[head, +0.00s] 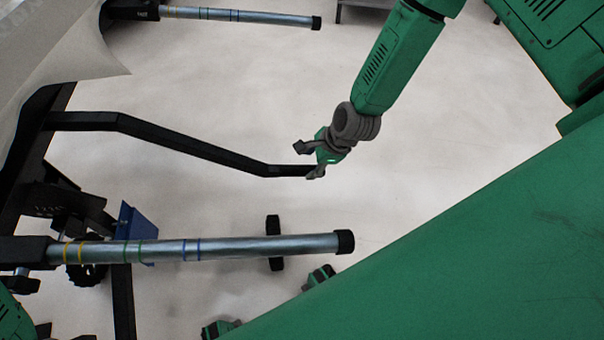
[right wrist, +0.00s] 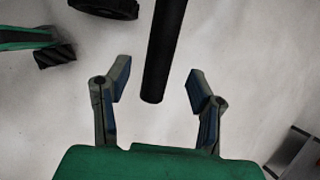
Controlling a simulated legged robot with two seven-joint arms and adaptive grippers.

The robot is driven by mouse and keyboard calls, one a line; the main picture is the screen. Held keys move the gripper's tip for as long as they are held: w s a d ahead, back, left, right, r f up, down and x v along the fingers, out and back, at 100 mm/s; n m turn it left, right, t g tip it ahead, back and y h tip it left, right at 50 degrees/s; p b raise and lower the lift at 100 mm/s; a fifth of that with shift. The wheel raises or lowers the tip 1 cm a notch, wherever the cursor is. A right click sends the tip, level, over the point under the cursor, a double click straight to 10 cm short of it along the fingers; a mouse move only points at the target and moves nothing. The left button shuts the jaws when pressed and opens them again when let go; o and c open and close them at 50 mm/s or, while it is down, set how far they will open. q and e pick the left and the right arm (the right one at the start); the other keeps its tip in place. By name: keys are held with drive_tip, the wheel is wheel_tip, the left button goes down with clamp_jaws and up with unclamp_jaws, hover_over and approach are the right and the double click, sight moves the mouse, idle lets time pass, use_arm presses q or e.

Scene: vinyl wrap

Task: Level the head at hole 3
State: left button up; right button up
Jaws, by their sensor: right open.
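A bent black bar (head: 190,148) runs from the frame at the left to the middle of the head view. My right gripper (head: 310,160) is at the bar's free end. In the right wrist view my right gripper (right wrist: 158,78) is open, and the dark bar end (right wrist: 156,85) shows between its two fingers, apart from both in the picture. I cannot tell the depth between them. A steel tube (head: 225,249) with yellow, green and blue bands and a black cap lies below the bar. No hole or number is readable. My left gripper is not clearly seen.
A second banded tube (head: 240,15) sticks out at the top. A white sheet (head: 60,50) hangs at the upper left. A blue plate (head: 136,225) and black wheels (head: 273,243) are low on the frame. The pale floor (head: 450,150) is clear around my right gripper.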

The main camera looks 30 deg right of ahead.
sight(305, 168)
drive_tip(key=b+x, duration=0.2)
drive_tip(key=x, duration=0.3)
drive_tip(key=shift+f, duration=0.3)
